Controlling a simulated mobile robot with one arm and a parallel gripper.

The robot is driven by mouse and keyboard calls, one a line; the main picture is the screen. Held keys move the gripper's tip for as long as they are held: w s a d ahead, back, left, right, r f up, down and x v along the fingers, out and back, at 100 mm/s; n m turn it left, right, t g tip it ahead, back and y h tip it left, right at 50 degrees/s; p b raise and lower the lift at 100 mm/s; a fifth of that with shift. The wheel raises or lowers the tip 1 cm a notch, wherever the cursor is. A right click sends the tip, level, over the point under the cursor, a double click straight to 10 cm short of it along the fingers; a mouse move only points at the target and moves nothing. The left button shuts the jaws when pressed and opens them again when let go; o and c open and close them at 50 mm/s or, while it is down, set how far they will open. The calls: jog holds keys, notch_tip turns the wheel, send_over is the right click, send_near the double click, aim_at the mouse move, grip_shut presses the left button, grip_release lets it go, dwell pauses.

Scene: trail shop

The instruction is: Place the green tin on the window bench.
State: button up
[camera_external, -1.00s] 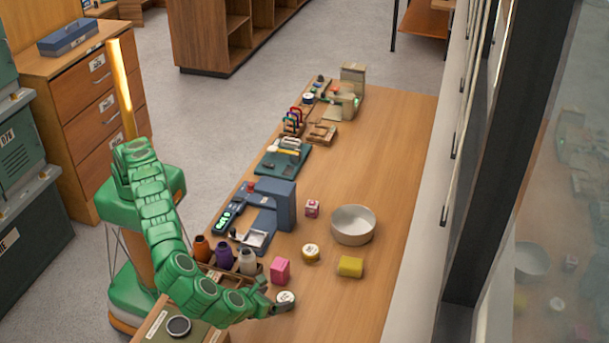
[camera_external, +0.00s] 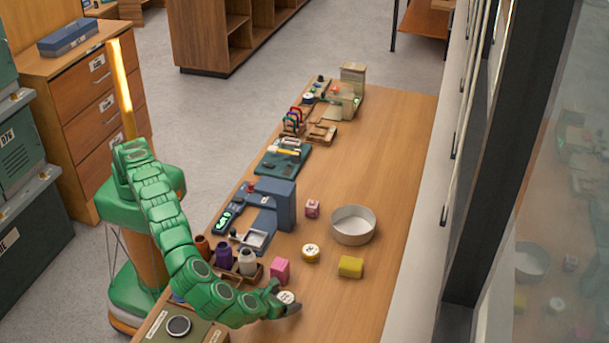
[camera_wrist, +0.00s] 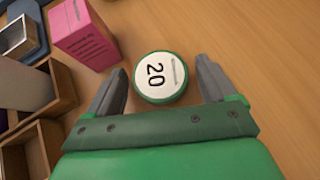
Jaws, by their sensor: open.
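A pink box (camera_external: 280,270) stands close by, left of the tin in the wrist view. A wooden tray of spools (camera_external: 248,281) is at left. The right side is clear.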

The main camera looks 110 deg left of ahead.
jog(key=shift+w+a+f, duration=0.15)
jog(key=shift+a+f, duration=0.2)
jog(key=shift+a, duration=0.15)
jog(key=c, duration=1)
